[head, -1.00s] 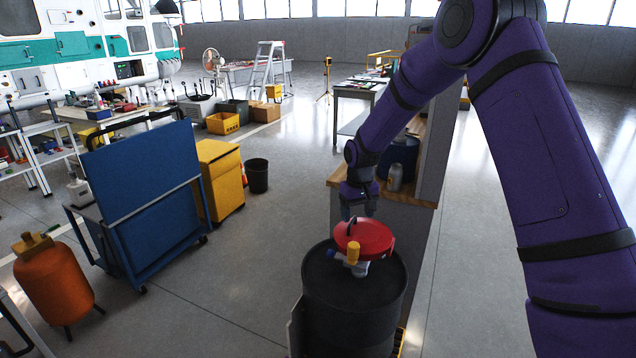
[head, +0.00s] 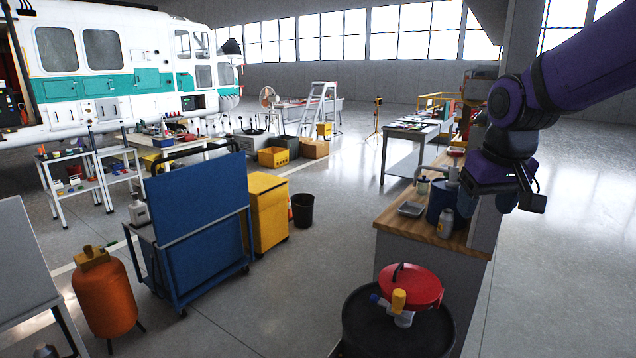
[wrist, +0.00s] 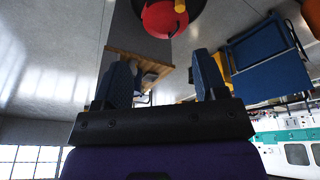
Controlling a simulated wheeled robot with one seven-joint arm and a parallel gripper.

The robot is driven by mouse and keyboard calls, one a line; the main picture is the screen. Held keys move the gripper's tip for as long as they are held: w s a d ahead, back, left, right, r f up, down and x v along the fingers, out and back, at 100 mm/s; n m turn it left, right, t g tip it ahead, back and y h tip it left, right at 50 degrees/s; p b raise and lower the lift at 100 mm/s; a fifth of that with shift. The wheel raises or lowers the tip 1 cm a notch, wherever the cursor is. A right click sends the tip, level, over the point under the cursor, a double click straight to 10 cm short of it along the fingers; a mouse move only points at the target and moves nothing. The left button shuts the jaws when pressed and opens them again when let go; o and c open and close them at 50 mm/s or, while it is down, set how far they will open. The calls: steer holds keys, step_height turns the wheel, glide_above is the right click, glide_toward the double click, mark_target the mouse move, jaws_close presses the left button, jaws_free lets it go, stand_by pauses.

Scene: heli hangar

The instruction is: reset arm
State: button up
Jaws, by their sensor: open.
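My gripper (wrist: 162,80) shows in the wrist view with its two dark fingers spread apart and nothing between them. In the head view my purple arm is raised at the upper right, folded, and its wrist end hangs beside the wooden counter; the fingers cannot be made out clearly there. A red round lid-like object (head: 412,284) with a yellow knob and a small blue part sits on the black drum (head: 365,325), below and left of my arm. The red object also shows at the top of the wrist view (wrist: 160,20), apart from my fingers.
A wooden-topped counter (head: 405,228) holds a tray, a blue container and a can (head: 446,223). A blue panel cart (head: 200,220), a yellow cabinet (head: 267,215), a black bin (head: 303,210) and an orange tank (head: 104,295) stand left. The middle floor is clear.

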steer(key=s+d+r+t, duration=0.2)
steer(key=s, duration=1.7)
steer(key=shift+s+r+m, duration=0.2)
steer(key=shift+s+m, duration=0.15)
steer(key=shift+m, duration=0.05)
